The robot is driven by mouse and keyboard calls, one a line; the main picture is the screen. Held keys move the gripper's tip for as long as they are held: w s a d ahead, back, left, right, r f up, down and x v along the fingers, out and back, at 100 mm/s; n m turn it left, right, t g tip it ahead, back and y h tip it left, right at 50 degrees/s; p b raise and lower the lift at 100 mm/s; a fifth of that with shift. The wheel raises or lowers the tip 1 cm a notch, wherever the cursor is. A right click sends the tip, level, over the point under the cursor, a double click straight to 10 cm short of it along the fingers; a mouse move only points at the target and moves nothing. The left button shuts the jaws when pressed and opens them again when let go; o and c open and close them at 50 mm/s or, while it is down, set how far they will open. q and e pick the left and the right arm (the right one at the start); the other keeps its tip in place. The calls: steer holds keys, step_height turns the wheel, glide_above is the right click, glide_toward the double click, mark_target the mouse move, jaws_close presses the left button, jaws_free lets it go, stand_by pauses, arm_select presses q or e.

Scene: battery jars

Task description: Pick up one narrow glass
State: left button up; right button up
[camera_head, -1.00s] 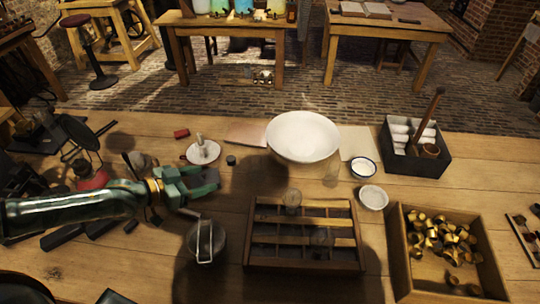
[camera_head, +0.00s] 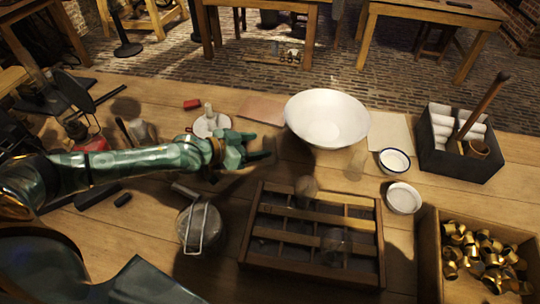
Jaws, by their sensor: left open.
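A clear, hard-to-see glass (camera_head: 355,163) stands on the table just below the white bowl. In the wooden divided rack (camera_head: 252,218) there is a glass (camera_head: 305,188) at the back and another faint one (camera_head: 335,243) nearer the front. Which of them count as narrow I cannot tell for sure. My left gripper (camera_head: 258,147) is open and empty, left of the bowl and behind the rack, with its fingers pointing right. It is apart from the glasses. My right gripper is not in view.
The white bowl (camera_head: 327,118) stands right of my gripper. Two small dishes (camera_head: 394,161) (camera_head: 403,198), a black box with white rolls (camera_head: 461,145) and a crate of brass pieces (camera_head: 428,255) lie to the right.

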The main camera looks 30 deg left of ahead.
mark_target(267, 144)
arm_select(q)
steer(key=b+x, duration=0.1)
steer(key=x, duration=0.3)
steer(key=shift+w+d+b, duration=0.15)
steer(key=shift+b, duration=0.25)
steer(key=shift+w+d, duration=0.2)
steer(key=shift+w, duration=0.1)
steer(key=shift+s, duration=0.1)
steer(key=shift+c, duration=0.7)
steer(key=c, duration=1.1)
steer(key=shift+o, duration=0.2)
steer(key=shift+r, duration=0.15)
